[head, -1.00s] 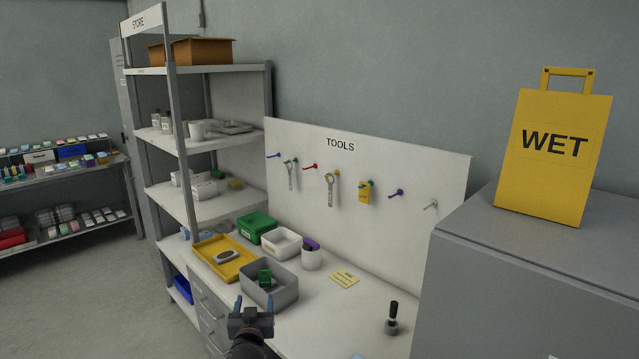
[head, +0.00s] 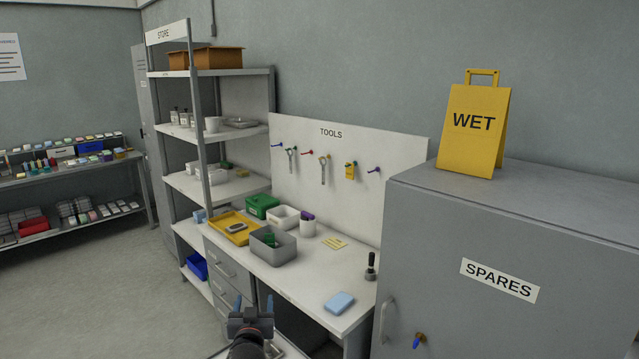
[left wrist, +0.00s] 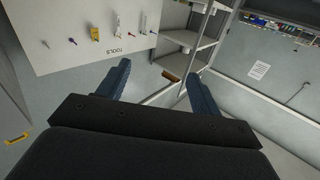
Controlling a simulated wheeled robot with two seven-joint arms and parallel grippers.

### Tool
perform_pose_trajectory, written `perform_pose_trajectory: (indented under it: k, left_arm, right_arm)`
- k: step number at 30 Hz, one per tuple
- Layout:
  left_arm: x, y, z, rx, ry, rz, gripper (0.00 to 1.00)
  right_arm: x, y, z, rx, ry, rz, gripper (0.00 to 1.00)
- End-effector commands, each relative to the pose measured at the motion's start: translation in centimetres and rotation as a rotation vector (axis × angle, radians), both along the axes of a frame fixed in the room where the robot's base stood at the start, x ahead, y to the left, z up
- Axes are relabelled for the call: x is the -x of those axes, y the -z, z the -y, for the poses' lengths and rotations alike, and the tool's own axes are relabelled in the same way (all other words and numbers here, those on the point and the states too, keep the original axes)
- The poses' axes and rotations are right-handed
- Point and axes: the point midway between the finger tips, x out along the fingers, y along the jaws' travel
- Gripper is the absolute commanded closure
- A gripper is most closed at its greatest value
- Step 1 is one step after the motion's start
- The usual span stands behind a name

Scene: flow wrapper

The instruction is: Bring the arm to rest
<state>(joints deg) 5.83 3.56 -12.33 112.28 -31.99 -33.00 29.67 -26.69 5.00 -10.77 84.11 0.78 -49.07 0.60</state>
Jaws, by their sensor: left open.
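My left gripper (head: 254,308) shows at the bottom of the head view, its two blue fingers apart and pointing away from me. Nothing is between them. It is in front of the workbench (head: 300,277), nearer to me than the bench's drawers. In the left wrist view the fingers (left wrist: 160,82) are spread wide and empty, with the tool board (left wrist: 75,27) and the shelf rack (left wrist: 190,40) far beyond. My right gripper is in neither view.
On the bench are a yellow tray (head: 217,233), a grey bin (head: 287,252) and a blue block (head: 339,303). A grey SPARES cabinet (head: 430,250) stands at the right, with a yellow WET sign (head: 470,140) on top. Open floor (head: 100,290) lies at the left.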

Motion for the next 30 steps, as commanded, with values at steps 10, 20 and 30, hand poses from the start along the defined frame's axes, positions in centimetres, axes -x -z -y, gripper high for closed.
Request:
perform_pose_trajectory:
  k: [10, 20, 30]
  left_arm:
    - [-0.6, 4.4, 0.1, -0.117, 0.012, -0.147, 0.35]
    - [-0.6, 17.2, 0.4, -0.166, 0.086, -0.436, 0.35]
    - [9.6, 38.5, 0.2, -0.128, 0.18, -0.832, 0.35]
  right_arm:
    - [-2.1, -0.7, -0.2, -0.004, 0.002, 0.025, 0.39]
    - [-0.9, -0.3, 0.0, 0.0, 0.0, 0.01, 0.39]
    - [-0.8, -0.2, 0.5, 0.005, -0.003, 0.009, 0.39]
